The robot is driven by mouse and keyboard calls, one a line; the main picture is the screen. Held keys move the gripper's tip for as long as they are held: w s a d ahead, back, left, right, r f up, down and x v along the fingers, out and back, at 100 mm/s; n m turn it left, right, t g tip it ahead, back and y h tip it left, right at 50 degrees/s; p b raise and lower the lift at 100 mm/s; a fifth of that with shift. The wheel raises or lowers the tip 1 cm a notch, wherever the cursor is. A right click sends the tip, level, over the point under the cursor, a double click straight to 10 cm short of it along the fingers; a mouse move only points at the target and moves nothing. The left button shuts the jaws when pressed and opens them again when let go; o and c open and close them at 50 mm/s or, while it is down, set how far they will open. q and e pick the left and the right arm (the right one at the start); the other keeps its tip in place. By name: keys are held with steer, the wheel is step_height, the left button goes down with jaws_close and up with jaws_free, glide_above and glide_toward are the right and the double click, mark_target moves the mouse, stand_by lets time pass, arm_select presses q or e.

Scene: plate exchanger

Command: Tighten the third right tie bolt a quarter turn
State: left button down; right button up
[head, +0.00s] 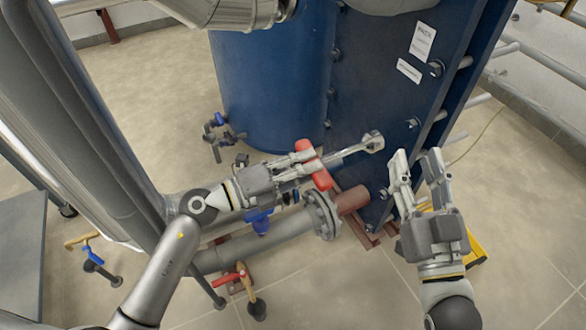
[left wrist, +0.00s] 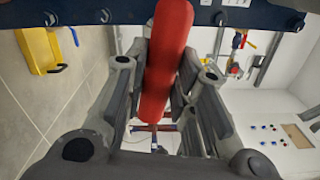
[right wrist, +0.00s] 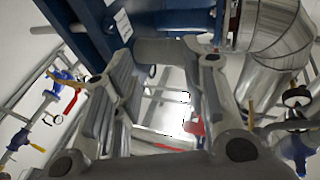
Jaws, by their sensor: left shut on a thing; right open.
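My left gripper (head: 308,166) is shut on the red handle (head: 305,150) of a wrench; the left wrist view shows the handle (left wrist: 166,60) between the fingers. The wrench's silver head (head: 373,141) points right, in front of the blue exchanger plate (head: 375,90). Tie bolts show along the plate's right side: an upper one (head: 436,68), a middle one (head: 413,123) and a lower one (head: 383,193). The head appears apart from the middle bolt; its depth is unclear. I cannot tell which bolt is the third. My right gripper (head: 418,157) is open and empty, right of the wrench head.
A flanged grey pipe (head: 265,240) runs below my left gripper, with a red-handled valve (head: 240,275) near it. A yellow object (head: 474,248) lies on the floor behind my right gripper. Tie rods (head: 480,100) stick out behind the plate.

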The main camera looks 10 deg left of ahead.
mark_target(340, 151)
arm_select(q)
steer(key=x, duration=0.5)
steer(key=shift+b, duration=0.4)
steer(key=shift+x, duration=0.8)
arm_select(e)
steer(key=shift+s+a+r+t+y, duration=0.15)
steer(key=shift+s+r+t, duration=0.25)
steer(key=shift+r, duration=0.35)
steer(key=shift+s+d+r+t+y, duration=0.1)
steer(key=shift+s+r+t+y, duration=0.15)
steer(key=shift+r+t, duration=0.45)
steer(key=shift+s+a+r+t+y, duration=0.1)
steer(key=shift+s+r+t, duration=0.25)
steer(key=shift+r, duration=0.5)
arm_select(q)
steer(key=shift+r, duration=0.1)
arm_select(e)
steer(key=shift+w, duration=0.1)
arm_select(q)
steer(key=shift+w+d, duration=0.25)
steer(key=shift+d, duration=0.05)
arm_select(e)
steer(key=shift+w+f+g, duration=0.2)
steer(key=shift+f+g, duration=0.15)
steer(key=shift+f, duration=0.15)
steer(key=shift+w+f+g, duration=0.2)
steer(key=shift+f+g, duration=0.1)
steer(key=shift+f, duration=0.15)
steer(key=shift+w+f, duration=0.1)
